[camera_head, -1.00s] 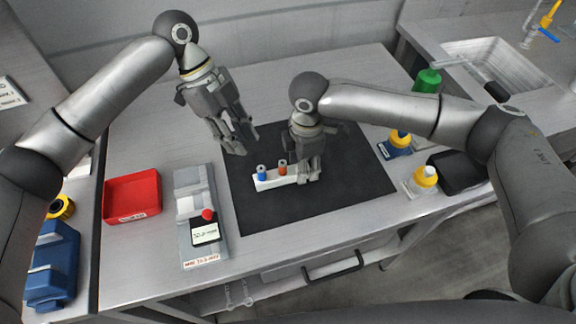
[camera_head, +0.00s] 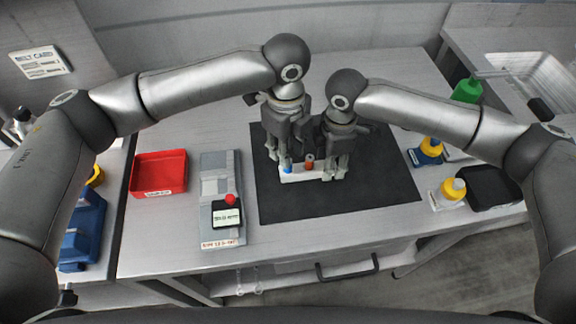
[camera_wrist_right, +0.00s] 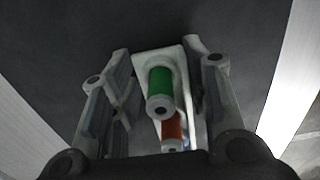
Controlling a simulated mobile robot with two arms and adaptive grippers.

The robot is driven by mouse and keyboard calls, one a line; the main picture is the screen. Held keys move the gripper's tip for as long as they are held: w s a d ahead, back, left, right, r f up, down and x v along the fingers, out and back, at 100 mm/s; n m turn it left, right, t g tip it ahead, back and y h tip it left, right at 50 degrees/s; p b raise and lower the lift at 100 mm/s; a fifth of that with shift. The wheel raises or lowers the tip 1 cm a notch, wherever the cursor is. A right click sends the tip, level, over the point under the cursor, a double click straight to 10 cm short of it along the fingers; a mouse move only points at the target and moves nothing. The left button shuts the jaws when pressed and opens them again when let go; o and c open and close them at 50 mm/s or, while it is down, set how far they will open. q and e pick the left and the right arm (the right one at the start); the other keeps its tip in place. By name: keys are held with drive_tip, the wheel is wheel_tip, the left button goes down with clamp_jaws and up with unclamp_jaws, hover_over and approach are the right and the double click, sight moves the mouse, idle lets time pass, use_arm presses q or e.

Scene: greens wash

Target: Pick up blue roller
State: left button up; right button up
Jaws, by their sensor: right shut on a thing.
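The blue roller (camera_head: 287,169) stands at the left end of a white holder (camera_head: 299,177) on the black mat (camera_head: 335,202). An orange-red roller (camera_head: 309,162) stands beside it. In the right wrist view a green roller (camera_wrist_right: 160,88) stands at the near end, with the orange-red one (camera_wrist_right: 172,130) behind and a bit of blue (camera_wrist_right: 176,145) beyond. My right gripper (camera_head: 335,172) is shut on the holder's right end. My left gripper (camera_head: 287,158) points down right at the blue roller. Its fingers overlap the roller's top, so I cannot tell whether they touch it.
A grey device with a red knob (camera_head: 231,199) stands left of the mat, with a red tray (camera_head: 159,174) further left. Yellow-capped bottles (camera_head: 453,189) and a green bottle (camera_head: 467,90) stand right. The mat's front is clear. My two grippers are close together.

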use_arm(q)
wheel_tip(320, 180, down, 4)
drive_tip(key=shift+d+f, duration=0.1)
drive_tip(key=shift+f, duration=0.1)
drive_tip(key=shift+c, duration=0.3)
clamp_jaws()
drive_tip(key=shift+w+r, duration=0.1)
wheel_tip(320, 180, up, 10)
idle(0.3)
